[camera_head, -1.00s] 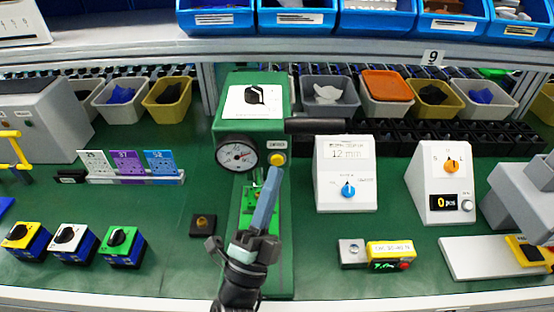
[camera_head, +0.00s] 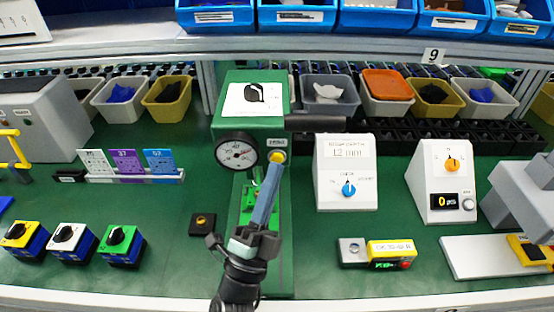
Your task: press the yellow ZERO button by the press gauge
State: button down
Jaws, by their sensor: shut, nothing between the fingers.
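The yellow ZERO button (camera_head: 277,156) sits on the front of the green press (camera_head: 228,105), just right of the round press gauge (camera_head: 237,154). A small label (camera_head: 277,143) is above the button. My gripper (camera_head: 273,172) is shut and empty, reaching up from the bottom of the view. Its tip is at the lower edge of the button and overlaps it in the picture. I cannot tell whether it touches. The gauge's white dial and needle are visible. The press's lower part is partly hidden behind my gripper.
A black press handle (camera_head: 315,124) sticks out right of the button. A white box with a blue knob (camera_head: 347,172) stands to the right.

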jog(key=shift+w+b, duration=0.35)
jog(key=shift+w, duration=0.25)
dwell(0.7)
jog(key=shift+s, duration=0.85)
jog(key=shift+s+p, duration=1.05)
jog(key=shift+s, duration=1.45)
